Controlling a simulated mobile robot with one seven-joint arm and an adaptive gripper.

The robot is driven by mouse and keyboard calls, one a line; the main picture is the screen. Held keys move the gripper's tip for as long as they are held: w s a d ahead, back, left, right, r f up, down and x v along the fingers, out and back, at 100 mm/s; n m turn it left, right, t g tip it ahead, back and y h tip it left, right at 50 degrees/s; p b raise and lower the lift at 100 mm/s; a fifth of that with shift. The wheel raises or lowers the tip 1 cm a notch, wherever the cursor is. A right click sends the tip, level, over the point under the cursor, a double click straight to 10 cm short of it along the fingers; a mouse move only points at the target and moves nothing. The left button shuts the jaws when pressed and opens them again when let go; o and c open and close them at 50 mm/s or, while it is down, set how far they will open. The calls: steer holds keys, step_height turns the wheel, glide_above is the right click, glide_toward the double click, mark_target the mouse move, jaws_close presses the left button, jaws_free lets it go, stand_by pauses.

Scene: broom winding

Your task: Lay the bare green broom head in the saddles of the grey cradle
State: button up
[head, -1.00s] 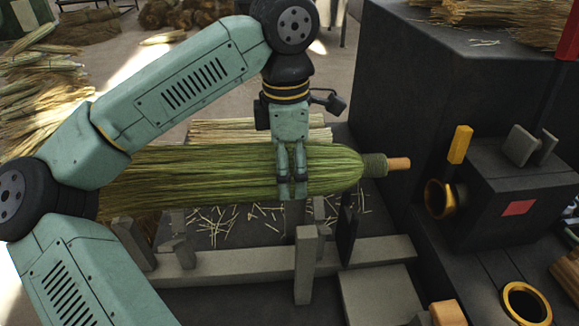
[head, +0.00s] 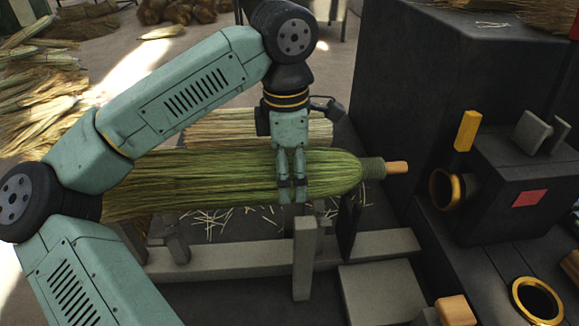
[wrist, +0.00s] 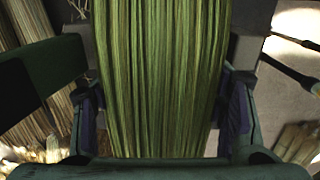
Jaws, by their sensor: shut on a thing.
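The green broom head (head: 215,185) lies level across the head view, its bound neck and short orange stub (head: 396,167) pointing right. My gripper (head: 293,190) is shut on it near the neck end, fingers pointing down. In the wrist view the green fibres (wrist: 160,75) fill the space between the two fingers (wrist: 160,130). The grey cradle (head: 235,262) stands below and in front, with a long rail and upright posts (head: 304,258). The broom head appears above the cradle's saddles. Its body hides part of them, so I cannot tell whether it touches them.
A dark machine block with a brass-rimmed opening (head: 443,189), a yellow lever (head: 467,130) and a red patch stands at right. Another brass ring (head: 537,301) is at lower right. A pale straw bundle (head: 215,128) lies behind the broom head. Loose straw is heaped at far left.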

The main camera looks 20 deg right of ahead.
step_height(320, 180, down, 7)
steer(key=b, duration=0.4)
steer(key=shift+r+b, duration=0.2)
steer(key=shift+b, duration=0.2)
stand_by(0.5)
steer(key=o, duration=1.7)
steer(key=shift+r, duration=0.1)
steer(key=r, duration=1.1)
steer(key=shift+a+r, duration=0.2)
steer(key=shift+r, duration=0.15)
steer(key=shift+s, duration=0.1)
